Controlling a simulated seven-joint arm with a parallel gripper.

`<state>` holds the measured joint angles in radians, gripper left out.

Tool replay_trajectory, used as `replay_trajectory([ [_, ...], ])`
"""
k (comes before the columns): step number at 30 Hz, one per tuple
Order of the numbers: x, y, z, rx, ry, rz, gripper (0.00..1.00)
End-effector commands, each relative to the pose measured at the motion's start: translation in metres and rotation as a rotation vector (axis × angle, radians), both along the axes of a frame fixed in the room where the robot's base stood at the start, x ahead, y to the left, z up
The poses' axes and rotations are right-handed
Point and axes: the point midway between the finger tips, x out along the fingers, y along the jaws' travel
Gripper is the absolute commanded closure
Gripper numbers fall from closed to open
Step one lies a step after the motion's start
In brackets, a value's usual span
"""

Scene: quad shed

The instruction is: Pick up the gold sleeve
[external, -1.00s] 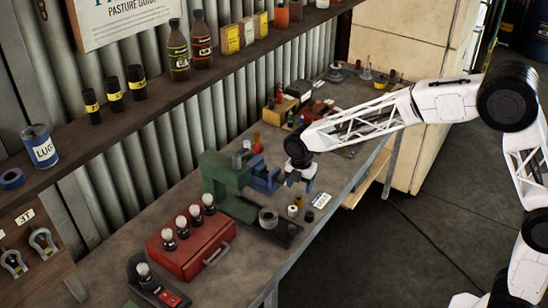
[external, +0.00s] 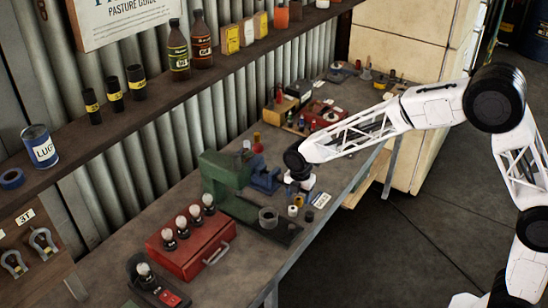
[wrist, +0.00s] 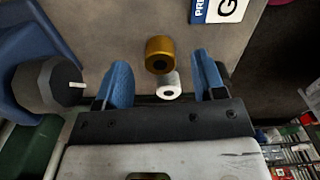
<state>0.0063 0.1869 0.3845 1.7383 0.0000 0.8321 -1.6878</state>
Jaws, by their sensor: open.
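The gold sleeve (wrist: 160,50) stands on the bench in the wrist view, just ahead of and between the fingertips. A white sleeve (wrist: 168,88) sits right beside it, nearer the gripper; I cannot tell whether they touch. My gripper (wrist: 163,72) is open, with one blue finger on each side of the pair and nothing held. In the external view my gripper (external: 302,184) is low over the bench, just behind the small sleeves. The gold sleeve (external: 299,200) looks small there, and the blue fingers are mostly hidden.
A dark small cylinder (external: 309,216) and a white card (external: 321,200) are close by. The green machine (external: 226,170) and blue vise (external: 264,178) stand to the left. The red toolbox (external: 190,247) is nearer the front. The bench's front edge is to the right.

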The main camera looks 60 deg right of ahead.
Motion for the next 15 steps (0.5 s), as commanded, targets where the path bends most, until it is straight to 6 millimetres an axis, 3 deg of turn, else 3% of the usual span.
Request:
replay_trajectory([
  [6,-0.001,0.0,-0.021,0.0,0.001,0.0,0.37],
  [15,0.0,0.0,-0.025,0.0,0.0,0.0,0.37],
])
